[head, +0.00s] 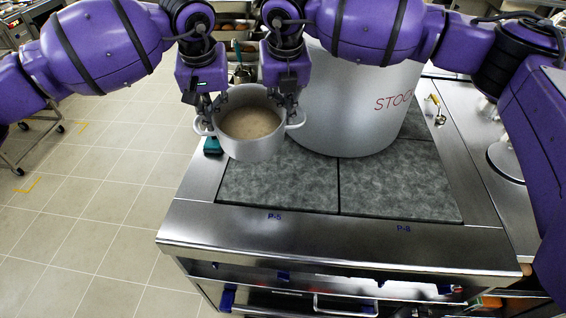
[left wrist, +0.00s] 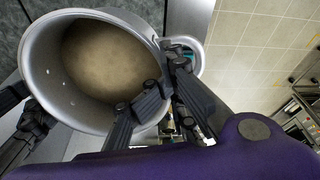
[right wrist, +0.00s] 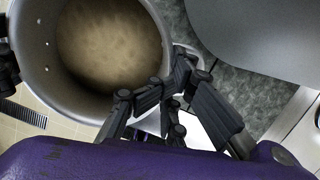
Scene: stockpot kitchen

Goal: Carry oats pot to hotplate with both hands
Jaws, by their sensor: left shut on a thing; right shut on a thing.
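The oats pot (head: 252,147) is a small grey metal pot with two side handles and beige oats inside. In the head view it is held upright over the left edge of the cooktop, beside the big stockpot. My left gripper (head: 206,118) is shut on its left handle, and my right gripper (head: 288,112) is shut on its right handle. The wrist views show the pot from above, in the left wrist view (left wrist: 45,62) and in the right wrist view (right wrist: 38,62). The hotplate surface is grey mottled plates, P-5 (head: 280,188) and P-8 (head: 400,190). I cannot tell whether the pot touches the surface.
A large stockpot (head: 350,112) marked "STOC" stands just right of the oats pot on the rear plates. A teal item (head: 212,146) lies at the cooktop's left edge. The front plates are bare. Tiled floor (head: 90,200) is open on the left.

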